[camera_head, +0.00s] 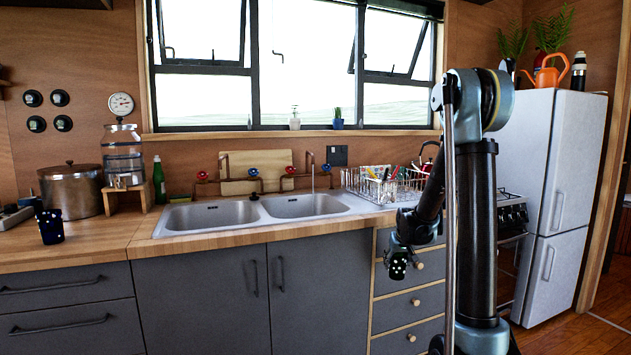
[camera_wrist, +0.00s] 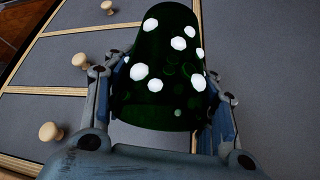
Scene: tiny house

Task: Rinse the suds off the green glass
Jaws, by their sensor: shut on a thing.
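My gripper (camera_head: 396,247) is shut on the dark green glass (camera_head: 398,268), in front of the grey drawers and below counter height. In the wrist view the fingers (camera_wrist: 165,125) hold the green glass (camera_wrist: 158,60) from both sides, and white suds spots dot its wall. The double sink (camera_head: 210,215) is set in the counter to the left of my gripper. The right basin (camera_head: 305,206) has a copper-coloured tap (camera_head: 311,160) over it, and a thin vertical line below its spout looks like running water.
A dark blue glass (camera_head: 49,226) with white spots stands on the left counter. A filled dish rack (camera_head: 385,186) stands right of the sink. Drawers with wooden knobs (camera_head: 415,302) are close behind my gripper. A green bottle (camera_head: 159,180) stands left of the sink.

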